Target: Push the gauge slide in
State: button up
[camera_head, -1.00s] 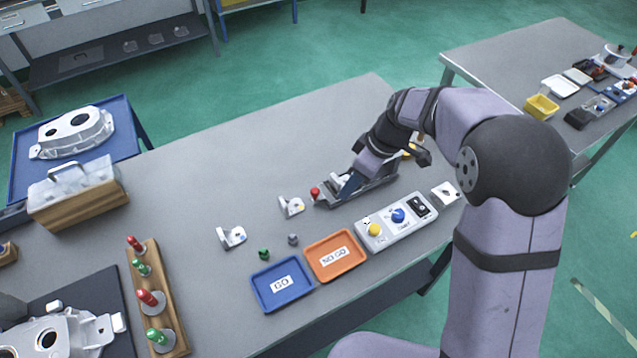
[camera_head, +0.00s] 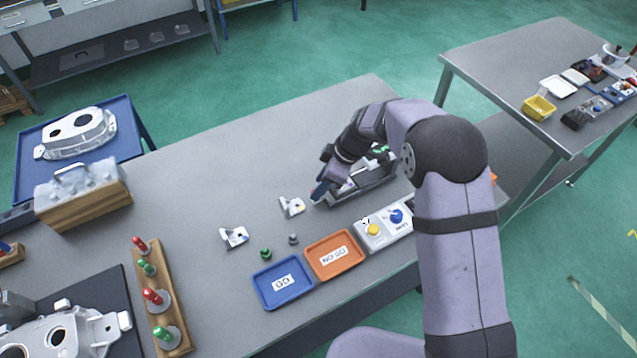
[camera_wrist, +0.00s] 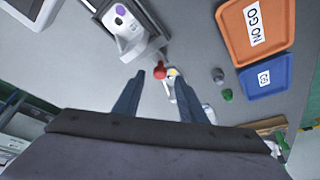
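The gauge (camera_head: 364,189) is a dark grey fixture on the bench, partly covered by my arm in the head view. In the wrist view a pale part with a purple spot (camera_wrist: 128,36) sits in it. Contact with the knob cannot be told.
A blue GO tray (camera_head: 284,283) and an orange NO GO tray (camera_head: 335,256) lie in front, beside a control box (camera_head: 374,231). Two small white brackets (camera_head: 291,206) (camera_head: 234,237) stand left of the gauge. The bench behind the brackets is clear.

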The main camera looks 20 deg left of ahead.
jog(key=shift+x, duration=0.95)
jog(key=shift+c, duration=0.7)
grip_shut()
jog(key=w+d+b, duration=0.4)
jog(key=shift+w+d+f, duration=0.15)
jog(key=shift+w+d, duration=0.05)
jog(key=shift+w, duration=0.05)
jog(key=shift+w+d, duration=0.2)
jog(key=shift+d, duration=0.05)
jog(key=shift+o, duration=0.7)
grip_release()
jog(key=shift+r, duration=0.25)
